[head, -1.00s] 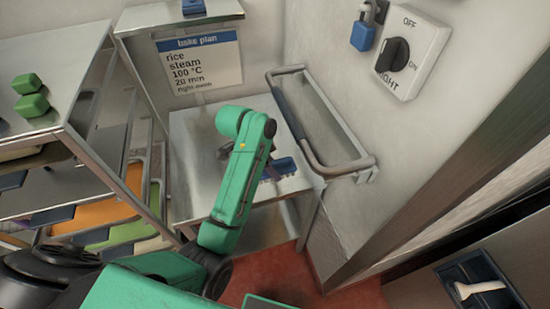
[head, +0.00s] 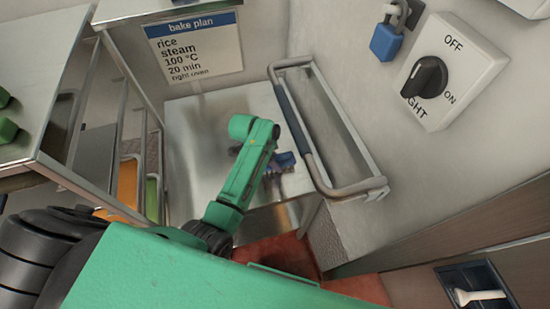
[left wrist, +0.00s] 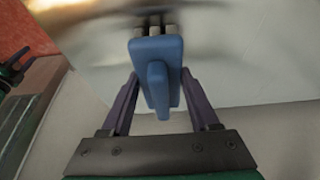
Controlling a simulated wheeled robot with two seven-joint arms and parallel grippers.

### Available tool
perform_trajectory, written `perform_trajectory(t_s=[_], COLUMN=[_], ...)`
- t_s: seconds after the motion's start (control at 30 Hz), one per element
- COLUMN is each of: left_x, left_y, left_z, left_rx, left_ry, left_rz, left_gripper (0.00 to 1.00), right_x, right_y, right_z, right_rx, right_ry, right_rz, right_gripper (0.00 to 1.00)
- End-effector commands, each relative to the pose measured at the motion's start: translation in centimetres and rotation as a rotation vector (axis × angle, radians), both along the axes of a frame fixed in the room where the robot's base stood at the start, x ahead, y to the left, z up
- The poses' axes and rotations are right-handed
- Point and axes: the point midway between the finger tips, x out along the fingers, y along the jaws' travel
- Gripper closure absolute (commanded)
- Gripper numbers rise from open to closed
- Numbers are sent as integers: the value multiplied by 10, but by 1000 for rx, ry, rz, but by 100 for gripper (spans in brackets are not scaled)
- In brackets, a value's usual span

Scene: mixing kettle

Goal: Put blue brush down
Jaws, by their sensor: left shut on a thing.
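The blue brush (left wrist: 157,62) fills the middle of the left wrist view, with its pale bristle tufts at the far end. My left gripper (left wrist: 160,80) is shut on it, one purple finger on each side. In the head view the blue brush (head: 286,160) shows partly past my green left arm, over the steel table (head: 198,125). My left gripper is mostly hidden behind the arm there. I cannot tell whether the bristles touch the surface below.
A metal rail (head: 318,150) juts from the wall right of the steel table. A dial switch (head: 440,75) and blue padlock (head: 386,42) are above. A steel counter with green blocks (head: 6,130) is at left. A blue tray (head: 451,275) holds a white-handled tool.

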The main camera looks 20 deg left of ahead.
Motion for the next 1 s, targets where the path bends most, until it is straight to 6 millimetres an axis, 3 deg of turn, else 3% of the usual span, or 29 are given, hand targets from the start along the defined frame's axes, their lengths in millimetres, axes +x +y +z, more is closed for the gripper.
perform_trajectory(t_s=[0.13, 0.17, 0.23, 0.67, 0.77, 1.0], left_x=[0, 0, 0, -1, -4, -16], left_y=[0, 0, 0, 2, 8, 28], left_z=[-1, -2, -1, 6, 21, 80], left_rx=[0, 0, 0, 0, 0, 0], left_ry=[0, 2, 2, 0, -3, -5], left_rz=[0, 1, 1, 1, 1, 1], left_gripper=[100, 35, 9, 9, 9, 9], right_x=[14, 14, 13, 3, 3, 3], right_y=[1, 1, 2, 6, 6, 6], right_z=[0, 0, 0, -3, -7, -16], right_rx=[3, 3, 4, 9, 9, 9], right_ry=[-23, -23, -22, -6, -6, -6], right_rz=[0, -1, -1, -3, -2, -2], right_gripper=[50, 50, 50, 50, 50, 50])
